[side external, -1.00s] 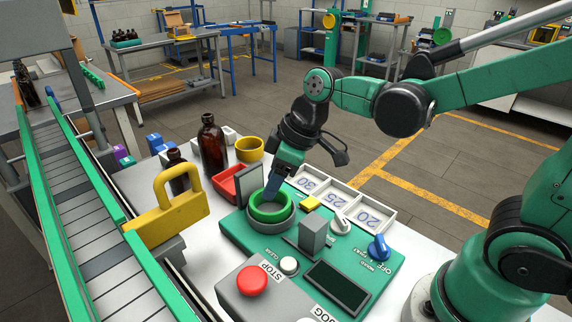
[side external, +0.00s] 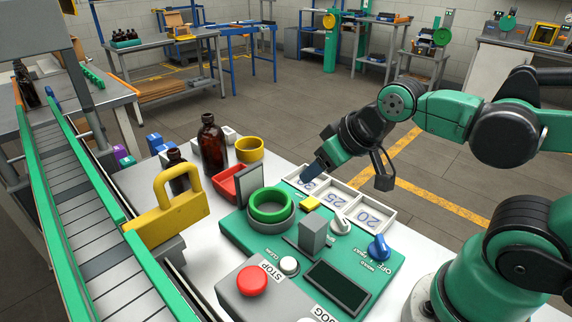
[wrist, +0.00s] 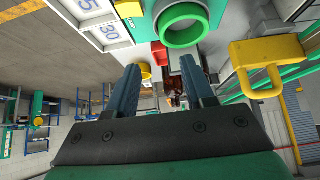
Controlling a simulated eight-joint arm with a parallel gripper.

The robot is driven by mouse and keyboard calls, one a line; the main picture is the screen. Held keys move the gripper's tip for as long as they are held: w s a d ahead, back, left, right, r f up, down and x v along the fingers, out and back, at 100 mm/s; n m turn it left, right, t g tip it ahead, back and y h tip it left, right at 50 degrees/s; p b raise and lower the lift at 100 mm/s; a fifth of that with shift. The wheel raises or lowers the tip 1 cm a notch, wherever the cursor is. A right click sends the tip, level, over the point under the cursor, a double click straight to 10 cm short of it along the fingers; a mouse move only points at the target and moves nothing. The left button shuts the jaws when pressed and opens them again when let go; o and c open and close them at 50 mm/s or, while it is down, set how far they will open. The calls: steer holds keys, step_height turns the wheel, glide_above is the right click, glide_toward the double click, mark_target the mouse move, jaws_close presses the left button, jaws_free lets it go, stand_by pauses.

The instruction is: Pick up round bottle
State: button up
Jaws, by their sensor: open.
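A tall amber bottle (side external: 213,148) with a dark cap stands upright at the back of the white table, left of the yellow cup. A shorter amber bottle (side external: 178,173) stands left of it, partly hidden by the yellow padlock. I cannot tell which one is the round bottle. My gripper (side external: 310,174) is open and empty over the numbered tray, well to the right of both bottles. In the wrist view my gripper (wrist: 160,75) shows two spread blue fingers. Brown glass (wrist: 174,86) shows far off beyond them, too small to tell apart.
A green ring (side external: 271,205) sits in a round holder on the green control panel (side external: 240,228). A red bin (side external: 228,181), a yellow cup (side external: 249,149) and a yellow padlock (side external: 165,222) stand near the bottles. The numbered tray (side external: 385,229) lies behind the panel.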

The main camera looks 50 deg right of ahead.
steer(key=shift+o, duration=1.3)
steer(key=m+t+y, duration=0.3)
steer(key=m+y, duration=0.3)
steer(key=m, duration=1.5)
glide_above(169, 156)
steer(key=s+d, duration=0.4)
steer(key=s, duration=0.4)
steer(key=w+f+m, duration=0.1)
steer(key=m, duration=0.1)
steer(key=w+f+m, duration=0.2)
steer(key=m, duration=0.1)
steer(key=w+f+m+t+y, duration=0.1)
steer(key=w+f+m, duration=0.1)
steer(key=shift+a+f+m, duration=0.25)
steer(key=shift+a+m, duration=0.1)
steer(key=shift+m, duration=0.05)
steer(key=shift+w+a+f+m, duration=0.1)
steer(key=shift+w+f+m, duration=0.25)
steer(key=shift+m, duration=0.05)
steer(key=shift+x, duration=2.6)
